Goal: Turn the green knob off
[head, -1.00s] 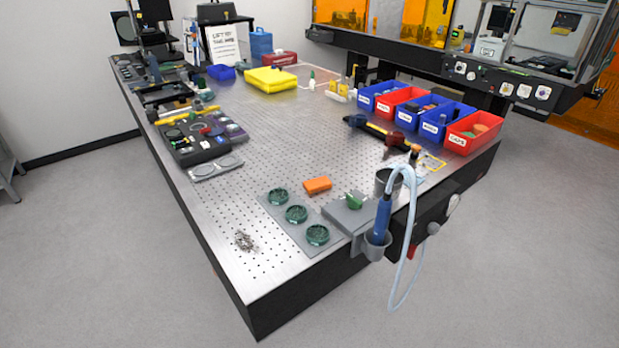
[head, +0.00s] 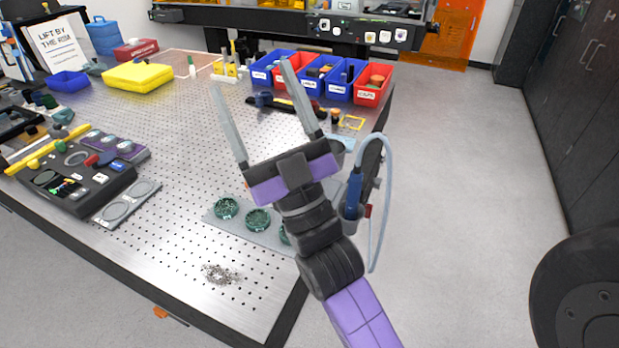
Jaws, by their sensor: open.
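My gripper (head: 251,75) reaches up through the middle of the head view. Its two long grey fingers are spread apart, with nothing between them. The green knob cannot be seen now, because my arm and gripper cover that part of the table's near right corner. The grey box that carried it in the earlier frame is also hidden there. The green round dishes (head: 258,220) on a grey plate show just left of my wrist. I cannot tell how far my gripper is from the knob.
A blue-handled tool with a pale hose (head: 354,190) hangs at the table's right edge, close to my arm. Labelled bins (head: 372,84) stand at the back right. A black control panel (head: 80,185) sits at the left. The perforated tabletop (head: 190,140) is mostly clear.

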